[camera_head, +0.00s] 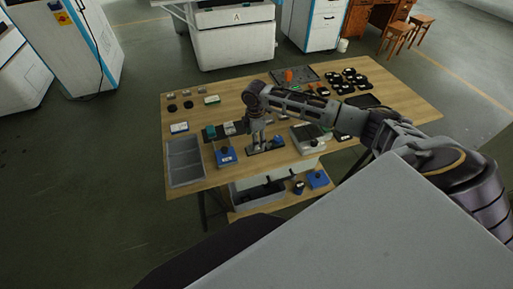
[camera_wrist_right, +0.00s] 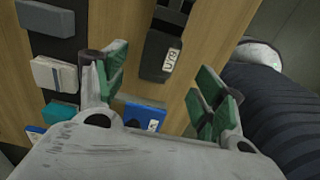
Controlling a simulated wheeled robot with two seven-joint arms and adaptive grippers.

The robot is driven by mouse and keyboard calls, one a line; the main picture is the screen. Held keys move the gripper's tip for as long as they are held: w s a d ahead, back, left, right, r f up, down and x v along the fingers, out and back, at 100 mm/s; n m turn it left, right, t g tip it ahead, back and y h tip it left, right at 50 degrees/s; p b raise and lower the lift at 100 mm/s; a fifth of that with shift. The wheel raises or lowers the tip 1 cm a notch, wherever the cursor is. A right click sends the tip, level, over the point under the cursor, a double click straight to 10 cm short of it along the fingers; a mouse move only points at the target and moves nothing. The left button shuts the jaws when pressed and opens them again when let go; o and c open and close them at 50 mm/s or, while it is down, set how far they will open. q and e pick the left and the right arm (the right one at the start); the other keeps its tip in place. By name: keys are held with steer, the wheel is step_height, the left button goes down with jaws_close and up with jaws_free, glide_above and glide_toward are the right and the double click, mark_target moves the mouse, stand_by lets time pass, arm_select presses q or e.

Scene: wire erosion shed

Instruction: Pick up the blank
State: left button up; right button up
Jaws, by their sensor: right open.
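My right gripper (camera_head: 257,143) hangs fingers-down over the front middle of the wooden table. In the wrist view its green-padded fingers (camera_wrist_right: 162,92) are spread wide with nothing between the pads. A dark block (camera_wrist_right: 171,14) sits on a black tray (camera_wrist_right: 156,62) with a white label, beyond the fingertips; it may be the blank, but I cannot tell for sure. In the head view this black tray (camera_head: 266,150) is partly hidden by the gripper. My left gripper is not in view.
A teal block (camera_wrist_right: 60,112) and a pale block (camera_wrist_right: 52,73) lie left of the fingers. A blue box (camera_head: 226,155) stands close left of the gripper, beside a grey bin (camera_head: 185,161). A pale device (camera_head: 307,137) stands to its right. Several black parts (camera_head: 350,78) lie at the back right.

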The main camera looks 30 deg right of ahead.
steer(key=shift+d+f, duration=0.15)
steer(key=shift+f, duration=1.15)
steer(key=shift+d+f, duration=0.1)
steer(key=shift+f, duration=1.2)
steer(key=shift+c, duration=0.2)
steer(key=c, duration=1.4)
